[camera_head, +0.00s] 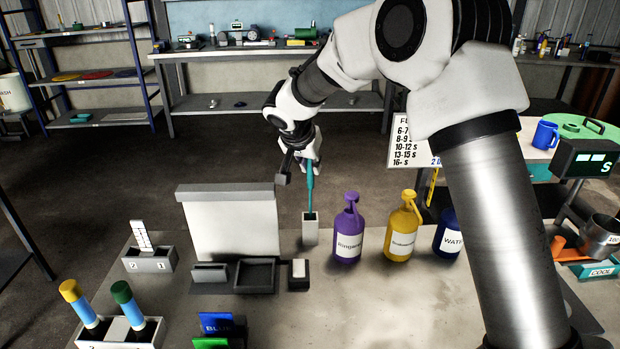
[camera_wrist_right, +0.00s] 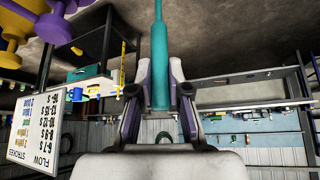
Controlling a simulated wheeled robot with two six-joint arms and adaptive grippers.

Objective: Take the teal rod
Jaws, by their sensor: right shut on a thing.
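My right gripper (camera_head: 311,163) is at the rod's upper part. In the right wrist view the teal rod (camera_wrist_right: 159,65) runs between the two fingers of the right gripper (camera_wrist_right: 159,92), which are shut on it. Whether the rod's tip is still inside the holder is hard to tell. My left gripper is not in view.
A purple bottle (camera_head: 348,232) and a yellow bottle (camera_head: 402,232) stand right of the holder. A white panel (camera_head: 230,228) stands to its left. A blue bottle (camera_head: 447,233) is partly behind my arm. The bench's front middle is clear.

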